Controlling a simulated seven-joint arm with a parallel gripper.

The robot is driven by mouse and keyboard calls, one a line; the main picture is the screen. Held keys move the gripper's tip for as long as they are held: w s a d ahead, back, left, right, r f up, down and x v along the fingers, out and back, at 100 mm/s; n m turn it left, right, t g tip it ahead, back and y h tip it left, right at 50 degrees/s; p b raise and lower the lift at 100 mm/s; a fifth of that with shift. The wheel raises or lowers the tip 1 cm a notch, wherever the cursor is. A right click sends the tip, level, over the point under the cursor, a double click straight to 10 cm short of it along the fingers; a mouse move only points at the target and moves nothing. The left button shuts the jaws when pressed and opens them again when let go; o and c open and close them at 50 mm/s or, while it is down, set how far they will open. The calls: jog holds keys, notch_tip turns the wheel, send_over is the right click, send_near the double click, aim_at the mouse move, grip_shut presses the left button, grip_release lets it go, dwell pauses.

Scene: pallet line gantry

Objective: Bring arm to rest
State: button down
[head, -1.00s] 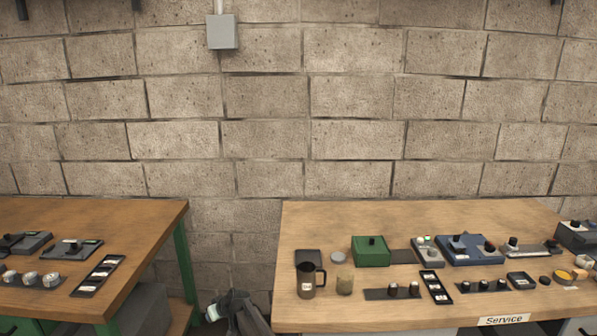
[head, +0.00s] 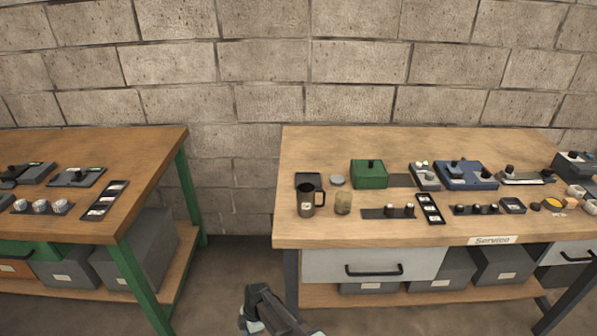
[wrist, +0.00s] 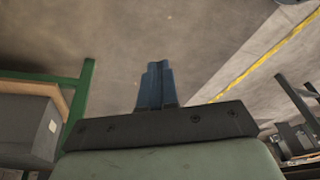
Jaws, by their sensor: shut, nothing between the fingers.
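My gripper (wrist: 156,80) shows in the wrist view with its two blue fingers together and nothing between them. It points over bare concrete floor, away from any object. In the head view, part of my arm shows at the bottom edge, in front of the gap between the two benches and below the tabletops. The fingers cannot be made out clearly there.
A green-framed bench (head: 140,160) stands left and the Service bench (head: 300,232) right, both bearing small items. A black mug (head: 306,203) stands near the Service bench's front left. Grey bins (head: 140,250) sit below. The wrist view shows a yellow floor line (wrist: 250,65).

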jog(key=s+d+f+m+g+h, duration=0.1)
jog(key=s+d+f+m, duration=0.1)
jog(key=s+d+m, duration=0.35)
jog(key=s+d+f+m, duration=0.2)
jog(key=s+d, duration=0.1)
jog(key=d, duration=0.6)
jog(key=s+d+f+m+g+h, duration=0.1)
jog(key=s+d+m, duration=0.35)
jog(key=d, duration=0.35)
jog(key=s+d+m+g, duration=0.2)
jog(key=s+d+m, duration=0.9)
jog(key=s, duration=0.4)
jog(key=shift+d+m, duration=0.4)
jog(key=shift+m, duration=0.2)
jog(key=c, duration=1.8)
grip_release()
